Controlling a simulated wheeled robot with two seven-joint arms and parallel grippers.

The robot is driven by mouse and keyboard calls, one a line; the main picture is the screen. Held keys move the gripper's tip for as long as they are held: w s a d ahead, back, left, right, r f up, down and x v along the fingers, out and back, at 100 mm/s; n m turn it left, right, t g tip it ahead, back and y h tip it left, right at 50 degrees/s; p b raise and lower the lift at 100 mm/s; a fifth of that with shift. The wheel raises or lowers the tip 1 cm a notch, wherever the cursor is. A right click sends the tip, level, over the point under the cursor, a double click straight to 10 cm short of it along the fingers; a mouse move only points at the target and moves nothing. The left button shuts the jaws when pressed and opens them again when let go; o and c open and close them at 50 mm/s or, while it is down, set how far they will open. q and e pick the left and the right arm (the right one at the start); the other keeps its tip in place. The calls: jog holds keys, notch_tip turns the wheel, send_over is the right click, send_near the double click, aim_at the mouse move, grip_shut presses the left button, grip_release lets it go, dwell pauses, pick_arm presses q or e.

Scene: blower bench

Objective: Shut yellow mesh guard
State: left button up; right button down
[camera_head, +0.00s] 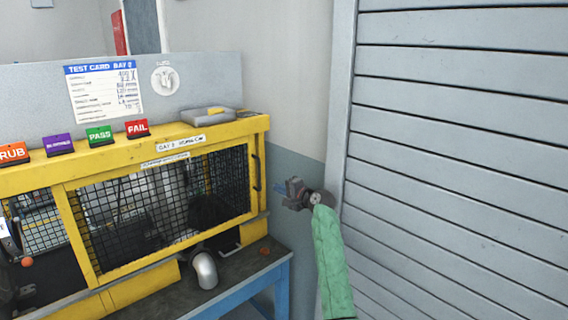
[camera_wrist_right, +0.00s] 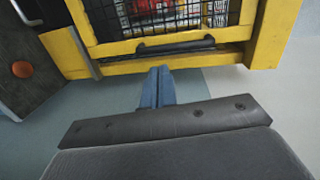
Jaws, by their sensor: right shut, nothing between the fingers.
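The yellow mesh guard (camera_head: 160,208) is a yellow frame with black wire mesh on the front of the yellow housing, left of centre in the head view. Its black handle (camera_head: 256,172) is upright at the guard's right end. The wrist view shows the guard's mesh (camera_wrist_right: 150,18) and the handle (camera_wrist_right: 160,46) close up. The guard sits near the housing frame; I cannot tell if a small gap remains. My right gripper (camera_head: 291,190) is shut and empty, just right of the handle. Its blue fingers (camera_wrist_right: 157,78) point at the handle, apparently apart from it. My left gripper is not in view.
A dark bench with a blue frame (camera_head: 256,284) carries the housing; a silver rounded part (camera_head: 205,270) stands in front. Colored label blocks, including a red FAIL block (camera_head: 137,128), line the housing top. A grey slatted shutter (camera_head: 460,150) borders my arm's right side.

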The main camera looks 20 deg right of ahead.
notch_tip(320, 180, up, 7)
jog(key=d+t, duration=0.1)
jog(key=d, duration=0.1)
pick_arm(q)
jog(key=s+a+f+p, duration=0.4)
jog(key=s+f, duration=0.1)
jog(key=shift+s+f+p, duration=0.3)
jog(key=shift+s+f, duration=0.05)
pick_arm(e)
jog(key=x, duration=0.9)
jog(key=shift+w+r+m+y, duration=0.15)
jog(key=shift+w+m+y, duration=0.15)
jog(key=shift+m, duration=0.1)
